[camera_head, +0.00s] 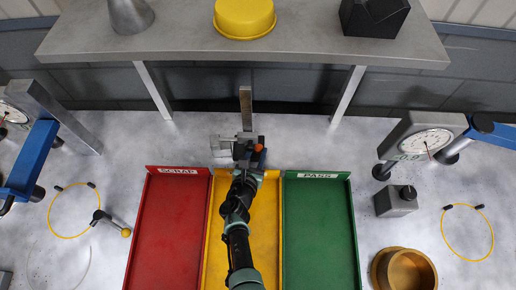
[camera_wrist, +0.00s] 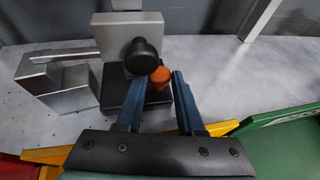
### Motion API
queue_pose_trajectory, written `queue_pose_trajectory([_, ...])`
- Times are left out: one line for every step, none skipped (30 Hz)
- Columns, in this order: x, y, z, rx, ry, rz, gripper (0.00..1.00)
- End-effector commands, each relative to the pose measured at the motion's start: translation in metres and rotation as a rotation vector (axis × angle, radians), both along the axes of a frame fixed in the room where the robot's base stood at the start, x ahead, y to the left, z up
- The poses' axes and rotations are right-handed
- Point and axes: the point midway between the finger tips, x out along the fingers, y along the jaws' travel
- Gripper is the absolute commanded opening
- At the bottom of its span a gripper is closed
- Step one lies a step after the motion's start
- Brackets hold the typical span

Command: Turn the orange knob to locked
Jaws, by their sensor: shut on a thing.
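The orange knob (camera_head: 258,148) is on a grey measuring stand (camera_head: 246,110) with an upright column, behind the middle yellow tray. In the wrist view the orange knob (camera_wrist: 160,77) shows between my two blue fingertips, below a round black knob (camera_wrist: 142,56) on the grey stand body (camera_wrist: 118,28). My gripper (camera_wrist: 162,74) is shut on the orange knob. In the head view my arm reaches over the yellow tray, and my gripper (camera_head: 249,160) is at the stand. No locked mark can be read in either view.
A red SCRAP tray (camera_head: 165,235), a yellow tray (camera_head: 263,215) and a green PASS tray (camera_head: 320,235) lie side by side. A silver block (camera_wrist: 55,86) is left of the stand. Dial gauges (camera_head: 425,143) stand at both sides. A brass bowl (camera_head: 405,268) sits front right. A raised shelf (camera_head: 180,40) runs behind.

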Motion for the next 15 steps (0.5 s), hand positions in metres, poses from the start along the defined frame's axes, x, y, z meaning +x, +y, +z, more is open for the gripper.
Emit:
queue_pose_trajectory([0.0029, 0.0039, 0.003, -0.002, -0.006, -0.007, 0.0])
queue_pose_trajectory([0.0026, 0.0036, 0.0027, -0.003, -0.004, -0.017, 0.0])
queue_pose_trajectory([0.0025, 0.0037, 0.0026, -0.002, -0.005, -0.027, 0.0])
queue_pose_trajectory([0.0026, 0.0038, 0.0028, -0.003, -0.004, -0.033, 0.0])
queue_pose_trajectory([0.0025, 0.0038, 0.0027, -0.003, -0.004, -0.039, 0.0])
queue_pose_trajectory([0.0024, 0.0036, 0.0026, -0.004, -0.003, -0.045, 0.0])
queue_pose_trajectory([0.0023, 0.0034, 0.0026, -0.005, -0.003, -0.049, 0.0])
queue_pose_trajectory([0.0022, 0.0032, 0.0025, -0.005, -0.003, -0.053, 0.0])
queue_pose_trajectory([0.002, 0.0031, 0.0024, -0.005, -0.002, -0.056, 0.0])
queue_pose_trajectory([0.0019, 0.003, 0.0022, -0.005, -0.002, -0.058, 0.0])
queue_pose_trajectory([0.0018, 0.0031, 0.0022, -0.004, -0.001, -0.059, 0.0])
queue_pose_trajectory([0.0017, 0.003, 0.0021, -0.004, -0.001, -0.06, 0.0])
queue_pose_trajectory([0.0017, 0.0029, 0.0021, -0.004, -0.001, -0.06, 0.0])
queue_pose_trajectory([0.0017, 0.0029, 0.0021, -0.004, -0.001, -0.06, 0.0])
queue_pose_trajectory([0.0017, 0.0028, 0.0021, -0.004, -0.001, -0.06, 0.0])
